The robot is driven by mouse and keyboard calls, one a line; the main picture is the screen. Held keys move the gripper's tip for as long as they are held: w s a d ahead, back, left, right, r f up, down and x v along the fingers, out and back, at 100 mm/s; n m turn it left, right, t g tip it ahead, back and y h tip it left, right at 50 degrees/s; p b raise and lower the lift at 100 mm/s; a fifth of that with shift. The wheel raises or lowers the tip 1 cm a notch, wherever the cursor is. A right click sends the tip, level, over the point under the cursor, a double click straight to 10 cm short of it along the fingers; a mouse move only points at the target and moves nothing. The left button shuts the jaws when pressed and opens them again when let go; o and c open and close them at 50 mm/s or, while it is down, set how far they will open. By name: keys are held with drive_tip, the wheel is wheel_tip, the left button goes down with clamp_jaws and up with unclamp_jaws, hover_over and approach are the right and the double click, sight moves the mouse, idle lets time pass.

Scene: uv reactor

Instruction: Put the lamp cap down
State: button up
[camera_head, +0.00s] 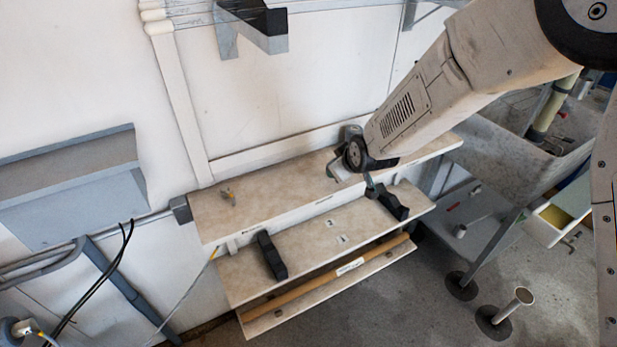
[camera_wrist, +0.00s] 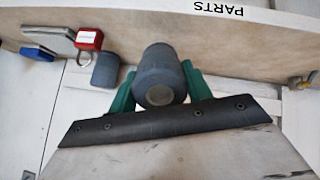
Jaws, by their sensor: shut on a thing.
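My gripper (camera_wrist: 160,72) has two green fingers shut on the lamp cap (camera_wrist: 160,58), a dark grey cylinder with a paler round end facing the wrist camera. In the wrist view the cap lies across the beige shelf surface marked PARTS; I cannot tell whether it touches that surface. In the head view my arm reaches in from the upper right, and its end is at the right part of the upper beige shelf (camera_head: 265,205). The fingers and cap are too small and covered to make out clearly there.
A small brassy part (camera_head: 228,196) stands on the upper shelf's left. Black supports (camera_head: 271,256) (camera_head: 388,203) stand on the lower step.

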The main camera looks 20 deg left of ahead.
drive_tip(key=shift+n+g, duration=0.5)
drive_tip(key=shift+g, duration=0.2)
drive_tip(key=shift+s+a+r, duration=0.1)
drive_tip(key=shift+s+a, duration=0.35)
drive_tip(key=shift+a, duration=0.35)
drive_tip(key=shift+s+a+r, duration=0.1)
drive_tip(key=shift+s+a, duration=0.4)
drive_tip(key=shift+a, duration=0.3)
drive_tip(key=shift+s+a+r, duration=0.1)
drive_tip(key=shift+s+a, duration=0.35)
drive_tip(key=shift+a, duration=0.35)
drive_tip(key=s+a+r+n+g+h, duration=0.1)
drive_tip(key=s+a+r+g+h, duration=0.2)
drive_tip(key=s, duration=0.6)
drive_tip(key=s+d+g+h, duration=0.2)
drive_tip(key=s+d, duration=0.3)
drive_tip(key=w+a, duration=0.2)
drive_tip(key=w, duration=0.2)
drive_tip(key=w+a+f, duration=0.1)
drive_tip(key=w+a, duration=0.1)
drive_tip(key=w, duration=0.3)
drive_tip(key=w+a+f, duration=0.1)
drive_tip(key=w+a, duration=0.1)
drive_tip(key=w, duration=0.2)
drive_tip(key=shift+w+a+f, duration=0.1)
drive_tip(key=shift+w+a, duration=0.2)
drive_tip(key=shift+w+a+f, duration=0.1)
drive_tip(key=shift+w+f, duration=0.05)
drive_tip(key=shift+w, duration=0.05)
drive_tip(key=shift+f, duration=1.6)
